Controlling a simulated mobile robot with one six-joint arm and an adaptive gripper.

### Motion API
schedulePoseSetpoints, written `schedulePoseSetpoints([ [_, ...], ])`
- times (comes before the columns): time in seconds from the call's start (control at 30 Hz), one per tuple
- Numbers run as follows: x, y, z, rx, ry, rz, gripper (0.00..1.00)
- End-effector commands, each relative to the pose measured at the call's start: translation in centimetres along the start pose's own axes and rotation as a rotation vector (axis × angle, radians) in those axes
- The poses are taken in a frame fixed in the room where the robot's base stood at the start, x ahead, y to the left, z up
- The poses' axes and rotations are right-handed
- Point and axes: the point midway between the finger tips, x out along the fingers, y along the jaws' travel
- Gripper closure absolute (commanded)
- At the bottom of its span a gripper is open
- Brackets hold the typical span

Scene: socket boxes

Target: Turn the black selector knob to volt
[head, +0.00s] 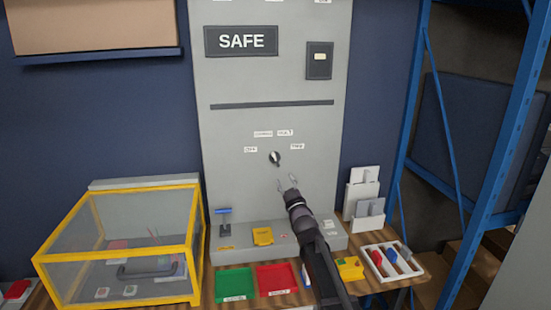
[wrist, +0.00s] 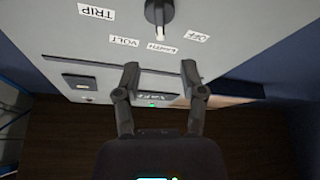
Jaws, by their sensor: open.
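The black selector knob (head: 275,157) is on the grey panel's front, below a dark horizontal slot. In the wrist view the knob (wrist: 158,11) is at the top edge, partly cut off, and its white pointer faces the label that looks like EARTH (wrist: 161,47). The VOLT label (head: 285,132) is above the knob, slightly right; it shows upside down in the wrist view (wrist: 125,42). The OFF label (head: 250,149) is left and the TRIP label (head: 297,147) right. My gripper (head: 287,181) is open and empty, just below and right of the knob, apart from it.
A SAFE sign (head: 240,41) and a small switch plate (head: 319,60) are higher on the panel. Below stand a yellow-framed clear box (head: 118,250), a green tray (head: 234,284), a red tray (head: 276,279) and a white divided tray (head: 392,262). Blue rack posts rise at right.

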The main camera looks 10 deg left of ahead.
Motion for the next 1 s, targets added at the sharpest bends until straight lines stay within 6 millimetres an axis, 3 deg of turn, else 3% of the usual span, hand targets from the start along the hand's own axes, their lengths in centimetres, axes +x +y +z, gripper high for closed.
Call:
schedulePoseSetpoints([
  [0.6, 9.4, 0.1, -0.1, 0.0, 0.0, 0.0, 0.47],
  [1.0, 11.5, 0.1, 0.0, 0.0, 0.0, 0.001, 0.47],
])
